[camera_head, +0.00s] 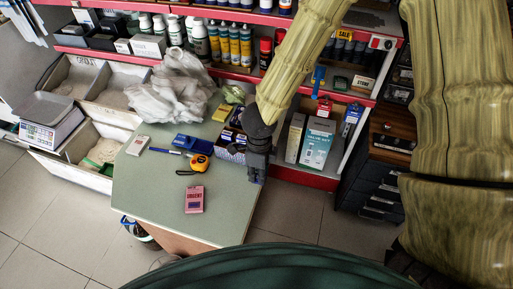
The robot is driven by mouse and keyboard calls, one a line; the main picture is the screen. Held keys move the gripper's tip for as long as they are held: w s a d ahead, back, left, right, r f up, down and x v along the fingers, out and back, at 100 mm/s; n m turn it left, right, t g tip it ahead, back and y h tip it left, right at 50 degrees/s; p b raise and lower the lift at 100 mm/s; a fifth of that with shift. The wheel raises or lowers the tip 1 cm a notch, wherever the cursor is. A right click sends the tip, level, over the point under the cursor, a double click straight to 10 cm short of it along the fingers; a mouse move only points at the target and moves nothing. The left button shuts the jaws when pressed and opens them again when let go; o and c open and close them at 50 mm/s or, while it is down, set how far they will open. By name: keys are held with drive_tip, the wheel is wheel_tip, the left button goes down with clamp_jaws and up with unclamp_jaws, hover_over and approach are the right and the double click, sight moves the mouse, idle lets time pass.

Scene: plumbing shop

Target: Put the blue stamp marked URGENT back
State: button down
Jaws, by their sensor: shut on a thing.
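My gripper (257,170) points down at the right edge of the green counter (150,205), beside a small patterned box (232,155) that holds blue and dark items. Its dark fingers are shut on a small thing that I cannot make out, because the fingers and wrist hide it. I cannot make out a blue stamp marked URGENT. A pink-red block (194,200) with dark lettering that seems to read URGENT lies on the front of the counter. A blue flat case (192,144) lies left of the box.
A yellow tape measure (199,163), a blue pen (166,151) and a pale small block (138,145) lie on the counter. A crumpled grey-white bag (172,88) stands at the back. Shelves with bottles (230,45) rise behind. The counter's front left is clear.

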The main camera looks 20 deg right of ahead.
drive_tip(key=shift+w, duration=0.25)
drive_tip(key=w+d+p, duration=0.1)
drive_tip(key=w+p, duration=0.1)
drive_tip(key=w, duration=0.3)
drive_tip(key=w+d+f+p, duration=0.1)
drive_tip(key=w+p, duration=0.1)
drive_tip(key=w, duration=0.3)
drive_tip(key=w+d+p, duration=0.2)
drive_tip(key=w, duration=0.3)
drive_tip(key=shift+d+f+p, duration=0.1)
drive_tip(key=shift+f+p, duration=0.1)
drive_tip(key=shift+p, duration=0.2)
drive_tip(key=shift+f+p, duration=0.9)
drive_tip(key=shift+f, duration=0.9)
drive_tip(key=shift+f, duration=0.1)
drive_tip(key=c, duration=1.3)
unclamp_jaws()
